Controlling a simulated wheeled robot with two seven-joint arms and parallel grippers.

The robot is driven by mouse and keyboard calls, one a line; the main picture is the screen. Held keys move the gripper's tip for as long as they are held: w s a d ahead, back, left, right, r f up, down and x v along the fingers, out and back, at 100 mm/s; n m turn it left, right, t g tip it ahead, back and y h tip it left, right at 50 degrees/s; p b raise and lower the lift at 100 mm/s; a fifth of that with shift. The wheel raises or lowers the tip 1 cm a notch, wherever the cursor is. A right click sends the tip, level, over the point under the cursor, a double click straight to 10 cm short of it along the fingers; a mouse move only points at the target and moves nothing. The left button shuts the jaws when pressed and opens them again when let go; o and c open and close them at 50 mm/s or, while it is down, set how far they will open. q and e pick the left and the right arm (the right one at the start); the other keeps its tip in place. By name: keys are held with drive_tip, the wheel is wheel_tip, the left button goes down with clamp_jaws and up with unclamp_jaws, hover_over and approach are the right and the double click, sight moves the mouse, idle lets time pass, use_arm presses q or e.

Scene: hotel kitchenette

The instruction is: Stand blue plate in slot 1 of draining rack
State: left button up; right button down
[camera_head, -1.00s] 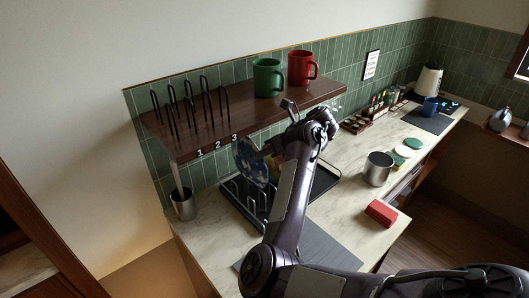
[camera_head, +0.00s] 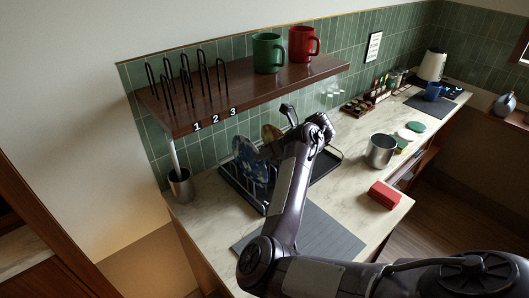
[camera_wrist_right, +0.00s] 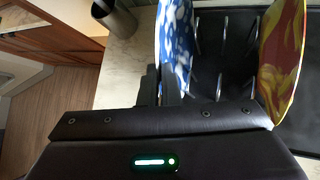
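My right gripper (camera_wrist_right: 160,84) is shut on the plate's near edge, with one finger on each side. In the head view my right forearm and wrist hide much of the rack and the fingertips. I cannot tell whether the plate's lower rim touches the rack. My left gripper is out of view.
A red-and-yellow plate (camera_wrist_right: 283,60) stands right of the blue one. A dark shelf (camera_head: 240,100) above carries wire dividers, labels 1, 2, 3, a green mug (camera_head: 267,53) and a red mug (camera_head: 303,43). A metal cup (camera_head: 180,188) stands left; a pot (camera_head: 381,151) stands right.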

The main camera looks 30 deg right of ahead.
drive_tip(key=shift+f, duration=0.45)
idle(0.5)
drive_tip(key=c, duration=1.6)
unclamp_jaws()
drive_tip(key=shift+o, duration=0.2)
drive_tip(key=b+v, duration=0.2)
drive_tip(key=v, duration=0.5)
drive_tip(key=shift+s+d+r, duration=0.2)
drive_tip(key=shift+s+r, duration=0.05)
drive_tip(key=shift+r, duration=0.05)
